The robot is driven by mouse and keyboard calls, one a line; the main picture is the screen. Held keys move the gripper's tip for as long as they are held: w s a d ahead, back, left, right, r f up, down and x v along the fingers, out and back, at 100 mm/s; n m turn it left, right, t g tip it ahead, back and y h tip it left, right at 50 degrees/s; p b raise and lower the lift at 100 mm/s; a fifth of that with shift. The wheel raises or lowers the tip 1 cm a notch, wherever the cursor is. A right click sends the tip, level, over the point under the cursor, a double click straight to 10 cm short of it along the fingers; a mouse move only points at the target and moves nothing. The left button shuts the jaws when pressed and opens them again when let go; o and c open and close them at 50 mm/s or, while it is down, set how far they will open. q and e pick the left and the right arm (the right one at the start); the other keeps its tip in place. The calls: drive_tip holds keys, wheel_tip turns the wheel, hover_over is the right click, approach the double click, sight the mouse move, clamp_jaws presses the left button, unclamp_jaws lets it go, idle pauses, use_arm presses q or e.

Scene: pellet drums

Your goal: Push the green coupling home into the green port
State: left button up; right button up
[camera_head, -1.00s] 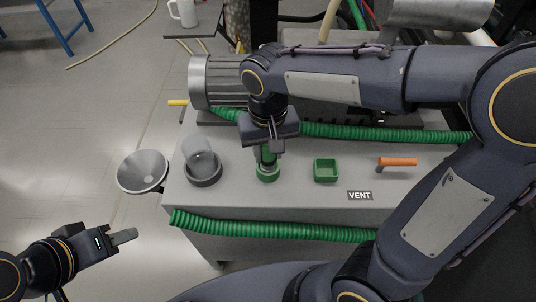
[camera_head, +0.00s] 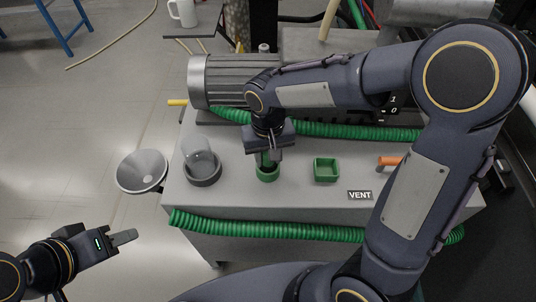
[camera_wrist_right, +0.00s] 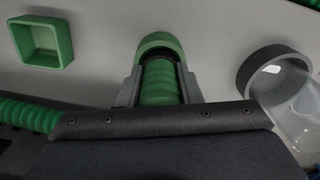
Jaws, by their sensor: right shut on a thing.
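The green coupling (camera_wrist_right: 159,82), with a ribbed green body, sits between the two fingers of my right gripper (camera_head: 267,157), which is shut on it. The green port (camera_head: 267,175) is a round green collar on the grey bench top; in the right wrist view its rim (camera_wrist_right: 158,42) shows just beyond the coupling. The coupling stands about upright, with its lower end at the port; how deep it sits is hidden by the fingers and rim. My left gripper (camera_head: 122,238) is at the lower left, away from the bench; its finger opening is unclear.
A square green socket (camera_head: 326,170) lies right of the port, and a dark-rimmed clear cup (camera_head: 202,173) lies left. An orange handle (camera_head: 388,160) is partly behind my right arm. Green hoses (camera_head: 270,230) run before and behind. A funnel (camera_head: 142,170) is at the bench's left.

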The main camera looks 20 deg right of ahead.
drive_tip(key=o, duration=1)
drive_tip(key=shift+f, duration=0.15)
drive_tip(key=shift+o, duration=0.2)
wheel_tip(320, 180, up, 12)
drive_tip(key=shift+r+p, duration=0.25)
drive_tip(key=shift+p, duration=0.45)
drive_tip(key=s+d+f+t+y, duration=0.1)
drive_tip(key=s+d, duration=0.3)
drive_tip(key=s, duration=0.4)
drive_tip(key=s+d+f+m+t+y, duration=0.1)
drive_tip(key=s+d+t, duration=0.3)
drive_tip(key=s, duration=0.4)
drive_tip(key=shift+d+f+t+y, duration=0.3)
drive_tip(key=shift+d+f+y, duration=0.3)
drive_tip(key=shift+y, duration=0.3)
